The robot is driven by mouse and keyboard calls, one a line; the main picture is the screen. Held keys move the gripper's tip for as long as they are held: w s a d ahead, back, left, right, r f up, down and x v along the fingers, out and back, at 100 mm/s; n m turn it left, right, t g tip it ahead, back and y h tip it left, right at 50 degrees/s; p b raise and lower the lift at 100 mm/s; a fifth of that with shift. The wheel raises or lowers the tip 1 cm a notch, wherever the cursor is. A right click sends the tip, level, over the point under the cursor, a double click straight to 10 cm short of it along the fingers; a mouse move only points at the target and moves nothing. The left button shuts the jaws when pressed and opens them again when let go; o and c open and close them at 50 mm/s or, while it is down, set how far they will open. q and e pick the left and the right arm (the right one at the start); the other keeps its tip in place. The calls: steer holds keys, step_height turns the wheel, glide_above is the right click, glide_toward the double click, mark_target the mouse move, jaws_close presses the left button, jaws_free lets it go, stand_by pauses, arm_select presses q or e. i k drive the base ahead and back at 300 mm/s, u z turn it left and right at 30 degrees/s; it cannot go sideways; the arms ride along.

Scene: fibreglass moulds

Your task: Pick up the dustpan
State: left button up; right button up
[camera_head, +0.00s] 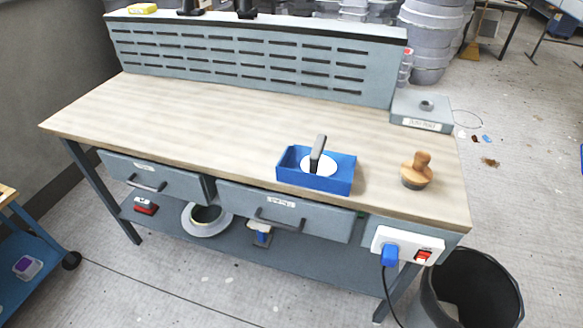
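I cannot clearly make out a dustpan. A blue open-topped box (342,183) stands near the front edge of the workbench (200,115). A white round piece with a dark upright handle (317,154) sits in it; I cannot tell what tool this is. A tan broom-like thing (473,48) stands on the floor at the upper right, too small to be sure of. A blue and pale item (262,236) on the lower shelf is partly hidden by the drawer. Neither of my grippers shows.
A wooden-handled round brush (417,170) and a grey box (421,110) stand at the bench's right. A black bin (434,295) and a plugged cable are at its right front corner. Scraps (489,161) lie on the floor. The bench's left half is clear.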

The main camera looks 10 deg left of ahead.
mark_target(317, 169)
steer(key=u, duration=1.75)
steer(key=i, duration=1.6)
steer(key=z, duration=2.6)
